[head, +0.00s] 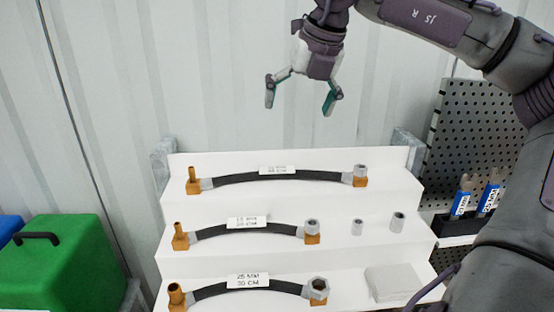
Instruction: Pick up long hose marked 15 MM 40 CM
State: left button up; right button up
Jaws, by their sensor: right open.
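Three black hoses with brass and grey end fittings lie on a white stepped rack. The longest hose (245,178) lies on the top step; its white label (277,170) is too small to read surely. A shorter hose (262,230) lies on the middle step, its label also blurred. The bottom hose (213,292) has a label reading 25 MM 30 CM. My right gripper (300,104) is open and empty, pointing down, above and apart from the top hose. My left gripper is not in view.
A green case (72,262) stands at left. A black pegboard (480,120) and blue-labelled tools (488,198) are at right. Corrugated wall behind.

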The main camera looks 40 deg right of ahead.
aim_at(358, 178)
jog(key=k+j, duration=0.25)
jog(key=j, duration=0.15)
jog(key=k+j, duration=0.55)
jog(key=j, duration=0.25)
jog(key=k+j, duration=0.25)
jog(key=j, duration=0.15)
